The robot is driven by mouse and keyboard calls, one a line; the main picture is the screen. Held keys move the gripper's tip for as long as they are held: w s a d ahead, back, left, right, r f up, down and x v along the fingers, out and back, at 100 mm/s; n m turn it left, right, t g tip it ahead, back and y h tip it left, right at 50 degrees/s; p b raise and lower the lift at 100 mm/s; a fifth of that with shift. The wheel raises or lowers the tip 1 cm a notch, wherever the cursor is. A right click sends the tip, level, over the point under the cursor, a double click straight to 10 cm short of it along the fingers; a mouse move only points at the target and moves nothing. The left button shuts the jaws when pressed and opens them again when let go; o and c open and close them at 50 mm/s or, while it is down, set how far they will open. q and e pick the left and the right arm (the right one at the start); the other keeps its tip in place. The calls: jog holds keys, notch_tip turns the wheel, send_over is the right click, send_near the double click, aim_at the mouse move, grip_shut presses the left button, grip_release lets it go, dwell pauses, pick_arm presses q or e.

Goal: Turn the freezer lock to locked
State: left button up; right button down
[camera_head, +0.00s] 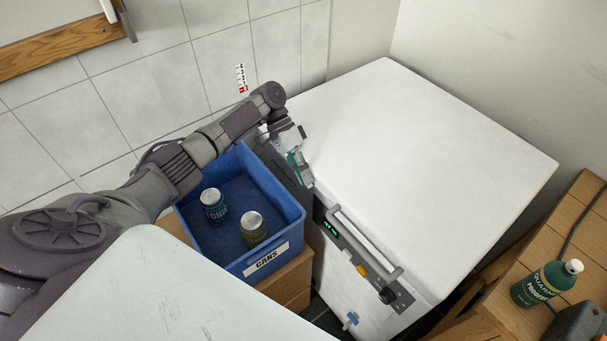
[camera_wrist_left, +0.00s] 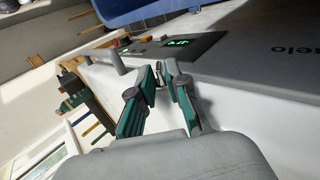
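The white chest freezer (camera_head: 430,170) stands with its lid down. Its front carries a dark control panel with a green-lit display (camera_head: 332,229), an orange switch (camera_head: 362,270) and a black round knob (camera_head: 387,295). A blue cross-shaped piece (camera_head: 350,320) is lower on the front. I cannot tell which part is the lock. My left gripper (camera_head: 299,165) is at the freezer's front edge, beyond the display. In the left wrist view the gripper's fingertips (camera_wrist_left: 163,72) come close together near the panel display (camera_wrist_left: 180,43); whether they hold anything is unclear. My right gripper is not in view.
A blue crate (camera_head: 290,235) labelled CANS, with two cans (camera_head: 214,206) in it, stands close beside the freezer, below my left arm. A green bottle (camera_head: 546,284) stands on a wooden surface (camera_head: 580,240) at the right. The lid top is clear.

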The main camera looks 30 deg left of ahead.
pick_arm(q)
jog(key=shift+o, duration=0.7)
jog(key=v, duration=1.2)
jog(key=shift+w, duration=0.1)
